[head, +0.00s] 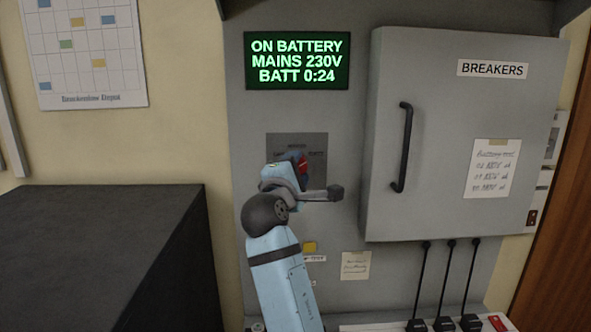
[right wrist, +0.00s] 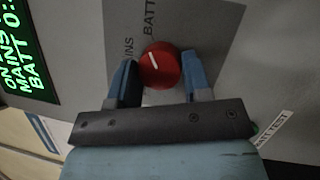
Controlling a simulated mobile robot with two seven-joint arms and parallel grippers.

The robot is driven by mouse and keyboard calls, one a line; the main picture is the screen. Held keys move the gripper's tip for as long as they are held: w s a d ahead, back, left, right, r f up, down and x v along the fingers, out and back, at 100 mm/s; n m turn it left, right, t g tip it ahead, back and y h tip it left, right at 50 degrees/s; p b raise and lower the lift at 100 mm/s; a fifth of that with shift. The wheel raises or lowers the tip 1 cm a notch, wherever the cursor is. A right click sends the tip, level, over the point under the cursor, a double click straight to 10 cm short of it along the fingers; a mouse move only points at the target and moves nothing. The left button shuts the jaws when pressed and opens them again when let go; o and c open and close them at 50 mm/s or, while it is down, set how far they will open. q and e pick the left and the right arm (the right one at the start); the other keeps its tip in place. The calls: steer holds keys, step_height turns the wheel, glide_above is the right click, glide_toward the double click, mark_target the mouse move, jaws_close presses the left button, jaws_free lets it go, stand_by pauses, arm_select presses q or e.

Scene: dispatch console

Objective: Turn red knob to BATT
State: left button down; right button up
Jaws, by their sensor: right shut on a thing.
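The red knob (right wrist: 168,71) sits on a dark grey plate (right wrist: 205,28) on the console. Its white pointer line points up and slightly left in the right wrist view, toward the BATT label. Part of the MAINS label is hidden by a finger. My right gripper (right wrist: 162,78) is shut on the knob, one blue finger on each side. The green display (head: 297,61) reads ON BATTERY, MAINS 230V, BATT 0:24. My left gripper is out of view.
A grey breaker cabinet (head: 450,130) with a black handle (head: 403,147) stands out to the right of the knob. A yellow button (head: 310,247) and a paper note (head: 356,265) are below. A dark box (head: 100,250) fills the lower left.

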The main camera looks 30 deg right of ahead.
stand_by(0.3)
steer(key=o, duration=0.9)
